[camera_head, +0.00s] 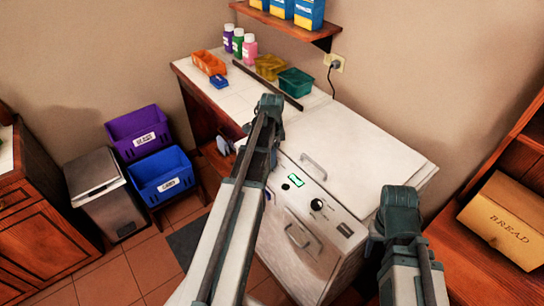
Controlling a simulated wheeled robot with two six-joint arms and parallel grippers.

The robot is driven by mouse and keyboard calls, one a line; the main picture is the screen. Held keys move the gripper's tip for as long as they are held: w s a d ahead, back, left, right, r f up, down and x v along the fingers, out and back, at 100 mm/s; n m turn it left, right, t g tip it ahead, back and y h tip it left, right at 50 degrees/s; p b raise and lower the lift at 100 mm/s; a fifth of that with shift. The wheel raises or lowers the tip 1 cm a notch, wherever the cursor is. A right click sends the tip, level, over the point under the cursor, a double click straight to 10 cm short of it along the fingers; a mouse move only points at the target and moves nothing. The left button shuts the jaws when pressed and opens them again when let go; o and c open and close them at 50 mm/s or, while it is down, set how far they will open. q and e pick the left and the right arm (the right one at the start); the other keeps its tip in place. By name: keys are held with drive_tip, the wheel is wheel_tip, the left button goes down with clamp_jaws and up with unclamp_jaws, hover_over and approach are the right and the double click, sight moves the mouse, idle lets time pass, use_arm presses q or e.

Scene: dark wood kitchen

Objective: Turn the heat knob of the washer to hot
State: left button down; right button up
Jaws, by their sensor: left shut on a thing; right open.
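A round black knob (316,205) with a light mark shows on the panel. Its setting is too small to read. My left arm rises across the view and bends at a joint above the washer's left edge. Its folded forearm runs down toward the panel's left end, and its fingers are hidden behind the arm. My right arm bends at a joint right of the washer; its fingers are also hidden.
The white counter (202,82) holds bottles, an orange tray (208,62), a yellow basket (270,66) and a green basket (296,82). Purple (135,123) and blue (160,166) bins and a grey trash can (97,180) stand left. A bread box (506,222) is right.

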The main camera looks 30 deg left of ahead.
use_arm(q)
drive_tip(key=shift+m, duration=0.3)
idle(0.4)
drive_tip(key=shift+c, duration=1.8)
unclamp_jaws()
drive_tip(key=shift+r, duration=0.1)
wheel_tip(320, 180, up, 14)
drive_tip(key=p, duration=1.3)
drive_tip(key=shift+f+p, duration=0.2)
drive_tip(key=shift+p, duration=0.2)
